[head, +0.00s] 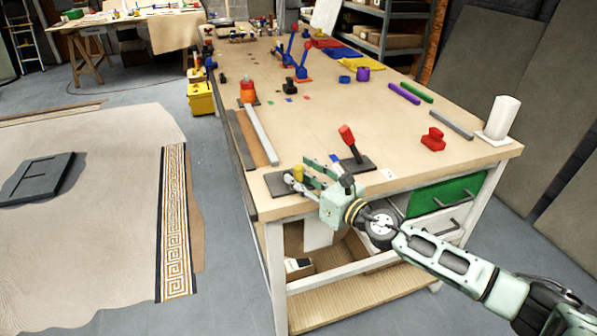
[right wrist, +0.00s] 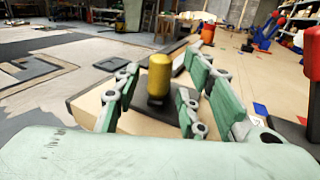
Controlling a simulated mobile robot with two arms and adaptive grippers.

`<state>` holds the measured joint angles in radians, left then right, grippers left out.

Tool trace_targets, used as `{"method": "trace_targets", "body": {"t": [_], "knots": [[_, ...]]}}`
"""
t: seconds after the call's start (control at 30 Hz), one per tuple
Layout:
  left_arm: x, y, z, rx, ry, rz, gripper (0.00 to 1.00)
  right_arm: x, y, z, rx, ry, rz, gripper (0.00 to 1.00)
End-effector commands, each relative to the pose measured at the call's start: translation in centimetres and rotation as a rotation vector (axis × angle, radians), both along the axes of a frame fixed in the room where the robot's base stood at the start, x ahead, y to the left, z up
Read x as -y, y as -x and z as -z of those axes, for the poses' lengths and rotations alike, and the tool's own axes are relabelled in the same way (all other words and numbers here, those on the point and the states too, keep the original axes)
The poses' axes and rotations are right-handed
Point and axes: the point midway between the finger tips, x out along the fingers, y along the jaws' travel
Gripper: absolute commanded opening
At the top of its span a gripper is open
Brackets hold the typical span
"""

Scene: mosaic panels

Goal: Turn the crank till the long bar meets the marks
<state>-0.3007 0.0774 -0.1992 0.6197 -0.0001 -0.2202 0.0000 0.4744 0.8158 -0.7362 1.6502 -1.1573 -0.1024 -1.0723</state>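A yellow knob (head: 298,172) stands upright on a dark plate (head: 275,184) at the table's near left corner; it looks like the crank's handle. In the right wrist view the yellow knob (right wrist: 159,77) shows between my right gripper's green fingers. My right gripper (head: 305,173) is open, with visible gaps between the fingers and the knob. A long grey bar (head: 260,134) lies near the table's left edge, on or beside a brown strip (head: 252,138). I cannot make out the bar's marks clearly. My left gripper is not in view.
A red-handled lever (head: 348,140) stands on a dark plate just beyond my right gripper. A red block (head: 433,139), a white cylinder (head: 502,116) and coloured bars (head: 404,94) are on the right. The middle of the wooden tabletop (head: 330,110) is mostly clear.

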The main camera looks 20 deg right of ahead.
Motion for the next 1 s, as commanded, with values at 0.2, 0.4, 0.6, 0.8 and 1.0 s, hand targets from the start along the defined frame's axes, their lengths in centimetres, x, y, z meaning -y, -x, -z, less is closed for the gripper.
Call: {"method": "trace_targets", "body": {"t": [0.2, 0.4, 0.6, 0.8, 1.0], "knots": [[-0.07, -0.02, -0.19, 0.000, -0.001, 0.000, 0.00, -0.74, -1.35, 0.03, -0.001, 0.000, -0.001, 0.39], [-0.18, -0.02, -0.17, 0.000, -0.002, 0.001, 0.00, -0.77, -1.39, 0.08, -0.001, 0.000, -0.001, 0.39], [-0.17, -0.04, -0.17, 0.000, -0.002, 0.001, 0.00, -0.74, -1.39, 0.07, -0.001, 0.000, -0.001, 0.24], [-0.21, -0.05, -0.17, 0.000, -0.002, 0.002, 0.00, -0.76, -1.37, 0.08, -0.002, -0.001, -0.001, 0.07], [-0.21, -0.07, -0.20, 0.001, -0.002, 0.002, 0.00, -0.79, -1.35, 0.08, -0.002, -0.002, -0.002, 0.00]]}}
